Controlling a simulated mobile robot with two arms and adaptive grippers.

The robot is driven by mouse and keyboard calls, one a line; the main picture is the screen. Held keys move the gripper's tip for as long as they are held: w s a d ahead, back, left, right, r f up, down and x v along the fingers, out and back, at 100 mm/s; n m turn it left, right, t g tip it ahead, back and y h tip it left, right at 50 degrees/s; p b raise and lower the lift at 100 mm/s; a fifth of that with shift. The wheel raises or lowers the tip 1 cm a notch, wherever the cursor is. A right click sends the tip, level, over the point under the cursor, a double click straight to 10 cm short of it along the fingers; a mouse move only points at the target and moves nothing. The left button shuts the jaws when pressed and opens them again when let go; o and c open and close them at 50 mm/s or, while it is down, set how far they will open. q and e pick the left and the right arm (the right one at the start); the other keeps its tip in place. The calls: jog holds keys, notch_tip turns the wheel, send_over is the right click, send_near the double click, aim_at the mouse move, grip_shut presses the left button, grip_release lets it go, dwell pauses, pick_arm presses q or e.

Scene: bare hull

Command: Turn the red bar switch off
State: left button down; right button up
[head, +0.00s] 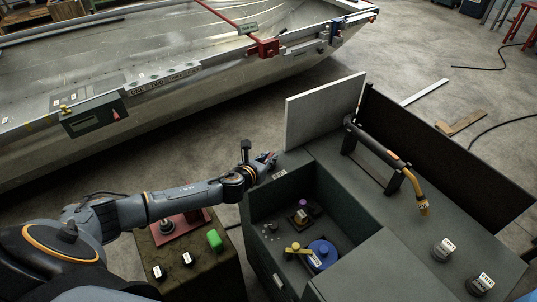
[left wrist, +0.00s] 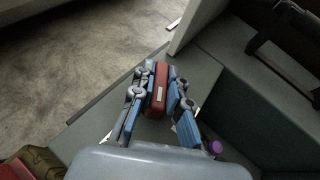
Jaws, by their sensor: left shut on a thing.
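The red bar switch (left wrist: 157,88) shows in the left wrist view as a red bar with a small pale label, between the fingers of my left gripper (left wrist: 156,98). The blue-grey fingers are shut on it from both sides. In the head view my left gripper (head: 266,161) is at the back left corner of the dark green bench (head: 343,183), by the foot of a pale upright panel. There the fingers mostly hide the bar, and I cannot tell its switch position. My right gripper is not in view.
The pale panel (head: 325,111) stands close beside my left gripper. The bench's recess holds a blue round part (head: 322,254) and a purple-topped part (head: 303,204). A yellow-tipped torch (head: 388,159) rests on a stand. A metal hull (head: 190,105) lies behind; floor is free between.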

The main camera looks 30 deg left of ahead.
pick_arm(q)
jog(key=n+y+p, duration=0.2)
jog(key=n+y, duration=0.1)
jog(key=y, duration=0.1)
jog(key=shift+d+r+n+g, duration=0.1)
jog(key=shift+d+n+g, duration=0.05)
jog(key=shift+n+g, duration=0.25)
jog(key=n+g+y+p, duration=0.1)
jog(key=n+y, duration=0.1)
jog(key=y, duration=0.1)
jog(key=shift+n, duration=0.4)
jog(key=n+g+y, duration=0.2)
jog(key=shift+n+y, duration=0.3)
jog(key=shift+n+g+y+b, duration=0.7)
jog(key=shift+n+g+y, duration=0.3)
jog(key=shift+n+g, duration=0.4)
jog(key=shift+g, duration=0.3)
jog(key=c, duration=1.3)
grip_release()
jog(key=shift+a, duration=0.2)
